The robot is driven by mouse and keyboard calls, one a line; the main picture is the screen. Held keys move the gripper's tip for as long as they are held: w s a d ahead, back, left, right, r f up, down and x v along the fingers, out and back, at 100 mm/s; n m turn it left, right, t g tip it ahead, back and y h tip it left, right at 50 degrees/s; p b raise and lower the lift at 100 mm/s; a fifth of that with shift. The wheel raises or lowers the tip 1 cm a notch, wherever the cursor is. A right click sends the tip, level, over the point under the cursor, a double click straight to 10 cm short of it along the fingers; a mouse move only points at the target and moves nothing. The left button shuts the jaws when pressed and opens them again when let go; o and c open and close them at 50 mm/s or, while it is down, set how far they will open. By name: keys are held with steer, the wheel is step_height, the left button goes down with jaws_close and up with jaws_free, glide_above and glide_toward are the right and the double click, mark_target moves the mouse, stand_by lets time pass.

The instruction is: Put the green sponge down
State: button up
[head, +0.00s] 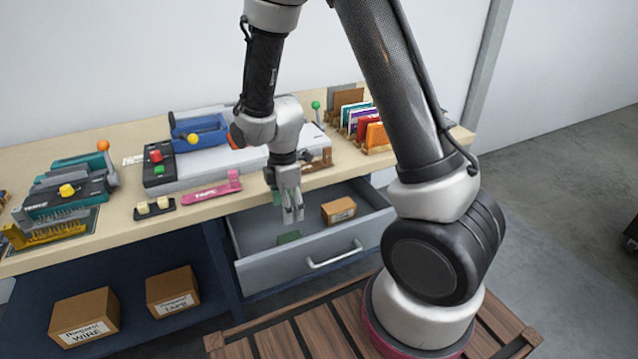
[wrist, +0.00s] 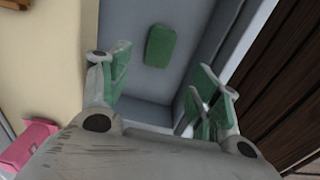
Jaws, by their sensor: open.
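The green sponge (head: 289,237) lies flat on the floor of the open grey drawer (head: 262,262), towards its left front part. In the wrist view the sponge (wrist: 161,46) shows whole, beyond my fingertips and between them, with nothing gripping it. My gripper (head: 292,218) points down above the drawer in the head view. In the wrist view my gripper (wrist: 160,85) has its green-padded fingers spread apart and empty. A gap shows between the fingers and the sponge.
A small cardboard box (head: 339,210) sits in the drawer, right of the sponge. The wooden bench top (head: 125,222) above holds a pink tape piece (head: 213,189), machines and upright colored cards. Two labelled boxes, one of them a wire box (head: 85,316), stand on the lower shelf.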

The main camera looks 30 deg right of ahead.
steer(key=s+d+r+m+t, duration=0.1)
steer(key=d+r+m, duration=0.35)
steer(key=r, duration=0.65)
steer(key=s+d+r+m+t, duration=0.1)
steer(key=s+d+r+m, duration=0.4)
steer(key=s+r, duration=0.3)
steer(key=s+d+r+m+t, duration=0.2)
steer(key=s+d+r+m, duration=0.3)
steer(key=s+r+m, duration=0.3)
steer(key=shift+s+d+r, duration=0.15)
steer(key=shift+s+r, duration=0.3)
steer(key=shift+s, duration=0.6)
steer(key=shift+m, duration=0.25)
